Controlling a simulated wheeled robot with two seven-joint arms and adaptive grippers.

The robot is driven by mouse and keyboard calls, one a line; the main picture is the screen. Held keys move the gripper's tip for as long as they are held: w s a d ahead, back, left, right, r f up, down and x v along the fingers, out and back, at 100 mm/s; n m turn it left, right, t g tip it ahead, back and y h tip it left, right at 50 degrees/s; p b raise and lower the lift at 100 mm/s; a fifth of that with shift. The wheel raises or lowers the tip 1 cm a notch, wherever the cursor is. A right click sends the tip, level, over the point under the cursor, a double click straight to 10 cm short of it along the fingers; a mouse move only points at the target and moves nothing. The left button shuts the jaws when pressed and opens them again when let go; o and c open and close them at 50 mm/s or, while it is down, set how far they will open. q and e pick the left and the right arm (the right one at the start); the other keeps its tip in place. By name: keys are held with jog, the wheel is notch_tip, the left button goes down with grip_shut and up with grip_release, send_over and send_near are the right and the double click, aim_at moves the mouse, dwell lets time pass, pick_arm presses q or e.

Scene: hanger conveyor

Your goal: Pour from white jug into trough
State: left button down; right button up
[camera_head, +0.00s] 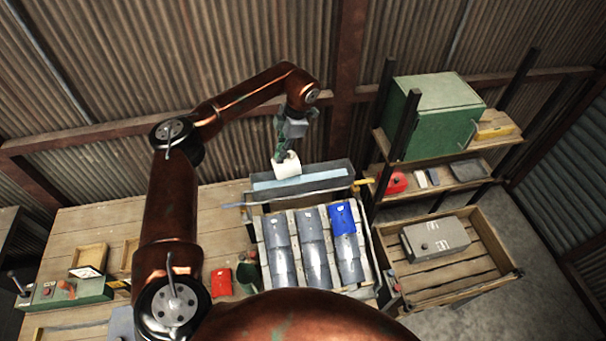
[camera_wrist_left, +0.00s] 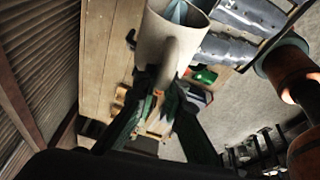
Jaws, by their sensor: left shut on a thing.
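The white jug (camera_head: 288,166) is held by my left gripper (camera_head: 282,147) over the near part of the trough (camera_head: 326,173), a long grey box with a pale blue surface inside. In the left wrist view the jug (camera_wrist_left: 165,50) is large, its handle between the fingers of my left gripper (camera_wrist_left: 165,90). The jug looks tilted in the head view. Its mouth is at the top of the wrist view, with a pale blue patch inside it. I cannot tell whether anything flows from it. My right gripper is not in view.
Below the trough is a sloped rack of grey tiles (camera_head: 313,250) with one blue tile (camera_head: 342,219). A yellow-ended rod (camera_head: 362,182) lies by the trough. Shelves with a green cabinet (camera_head: 434,115) stand right.

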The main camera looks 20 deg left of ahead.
pick_arm(q)
jog(key=shift+w+d, duration=0.1)
jog(key=shift+d, duration=0.1)
jog(key=shift+w+d+r+g+y, duration=0.1)
jog(key=shift+w+d+g+y, duration=0.2)
jog(key=shift+y, duration=0.2)
jog(key=shift+s+a, duration=0.1)
jog(key=shift+s+a+h+b, duration=0.25)
jog(key=shift+a+h+b, duration=0.15)
jog(key=shift+a+h, duration=0.1)
jog(key=s+a+f+t+h+b, duration=0.2)
jog(key=h+b, duration=0.5)
jog(key=b, duration=0.9)
jog(key=s+a+t, duration=0.1)
jog(key=a+t, duration=0.1)
jog(key=t, duration=0.1)
jog(key=shift+s+a+t, duration=0.25)
jog(key=shift+a+t, duration=0.05)
jog(key=shift+t, duration=0.1)
jog(key=shift+r, duration=0.1)
